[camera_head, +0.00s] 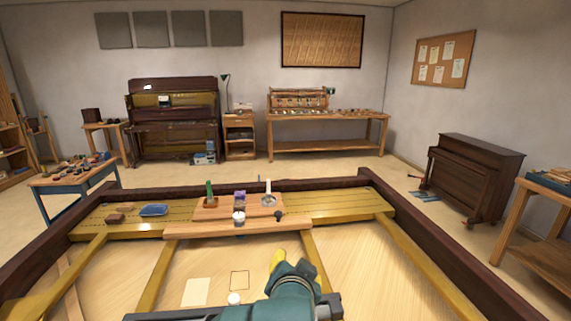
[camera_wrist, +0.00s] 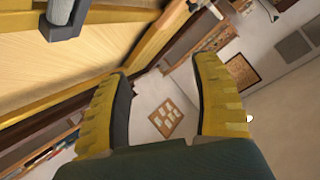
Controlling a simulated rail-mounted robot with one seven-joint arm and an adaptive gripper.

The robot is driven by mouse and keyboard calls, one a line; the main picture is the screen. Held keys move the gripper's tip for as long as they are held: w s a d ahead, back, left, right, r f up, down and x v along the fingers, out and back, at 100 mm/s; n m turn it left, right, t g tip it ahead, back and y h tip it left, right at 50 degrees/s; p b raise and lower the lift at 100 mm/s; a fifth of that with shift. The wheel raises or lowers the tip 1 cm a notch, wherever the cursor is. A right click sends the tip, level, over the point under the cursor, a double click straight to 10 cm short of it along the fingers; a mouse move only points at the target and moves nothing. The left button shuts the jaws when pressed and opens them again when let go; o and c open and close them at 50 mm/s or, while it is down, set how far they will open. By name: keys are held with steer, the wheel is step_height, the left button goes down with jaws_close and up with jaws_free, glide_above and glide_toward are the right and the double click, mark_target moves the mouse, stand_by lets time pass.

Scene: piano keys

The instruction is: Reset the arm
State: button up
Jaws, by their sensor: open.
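My gripper (camera_wrist: 162,66) shows in the wrist view with its two yellow, ribbed fingers well apart and nothing between them. Through the gap I see the far wall and the corkboard (camera_wrist: 166,116). In the head view my teal arm (camera_head: 291,283) reaches up from the bottom edge over the pale wooden board (camera_head: 370,270). No object is held.
A wooden tray (camera_head: 222,211) with a green-handled tool, a purple block and a white-handled brush lies on the yellow frame's far beam. A small white jar (camera_head: 239,217) stands at its front.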

steer(key=s+d+r+n+t+p, duration=0.1)
steer(key=s+d+r+n+t, duration=0.15)
steer(key=s+r, duration=0.4)
steer(key=s+d+r+n+t, duration=0.1)
steer(key=s+r+n+t, duration=0.1)
steer(key=s+r+t, duration=0.35)
steer(key=s+d+r+n+t+p, duration=0.1)
steer(key=s+r+n+t, duration=0.15)
steer(key=s+r, duration=0.6)
step_height(320, 180, up, 35)
steer(key=s+p, duration=0.1)
steer(key=p, duration=3.5)
steer(key=shift+s+g+y, duration=0.2)
steer(key=shift+g+y, duration=0.1)
steer(key=shift+g, duration=0.05)
steer(key=shift+r, duration=0.1)
